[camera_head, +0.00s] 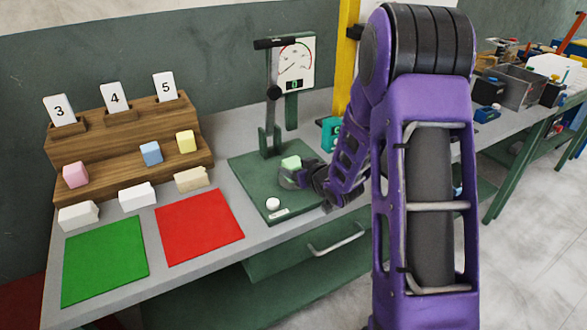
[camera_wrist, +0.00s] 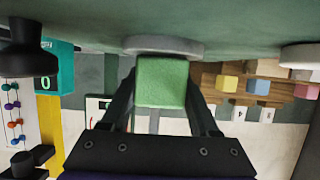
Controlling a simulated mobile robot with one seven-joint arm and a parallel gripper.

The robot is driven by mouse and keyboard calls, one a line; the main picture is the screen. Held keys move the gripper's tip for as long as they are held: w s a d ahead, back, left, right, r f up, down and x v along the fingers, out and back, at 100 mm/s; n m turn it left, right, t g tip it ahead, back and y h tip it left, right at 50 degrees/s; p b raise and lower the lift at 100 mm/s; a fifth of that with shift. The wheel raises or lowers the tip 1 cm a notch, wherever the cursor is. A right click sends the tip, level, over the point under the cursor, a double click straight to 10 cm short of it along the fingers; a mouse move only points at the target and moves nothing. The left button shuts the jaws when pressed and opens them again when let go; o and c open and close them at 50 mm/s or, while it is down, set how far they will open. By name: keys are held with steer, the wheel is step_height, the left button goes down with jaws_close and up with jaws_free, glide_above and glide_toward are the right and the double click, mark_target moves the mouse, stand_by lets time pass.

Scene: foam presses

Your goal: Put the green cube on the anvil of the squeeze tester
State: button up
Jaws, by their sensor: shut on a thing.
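The green cube (camera_head: 291,162) is at the squeeze tester (camera_head: 296,62), low over its green base plate (camera_head: 250,180). My gripper (camera_head: 292,172) is shut on the cube; in the wrist view the cube (camera_wrist: 160,82) sits between the two dark fingers. That view appears upside down, with the grey round anvil (camera_wrist: 164,46) right against the cube's edge. I cannot tell whether cube and anvil touch. In the head view my fingers largely hide the anvil.
A wooden stepped rack (camera_head: 125,135) with pink (camera_head: 76,174), blue (camera_head: 151,153) and yellow (camera_head: 186,141) cubes stands left, behind green (camera_head: 105,260) and red (camera_head: 200,226) mats. A white round knob (camera_head: 272,204) sits at the base's front. A teal device (camera_head: 330,134) stands behind my arm.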

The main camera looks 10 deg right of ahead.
steer(key=shift+f, duration=0.15)
steer(key=o, duration=1.3)
steer(key=shift+r, duration=0.35)
steer(key=p+v, duration=0.1)
steer(key=v, duration=1.1)
steer(key=shift+f, duration=0.1)
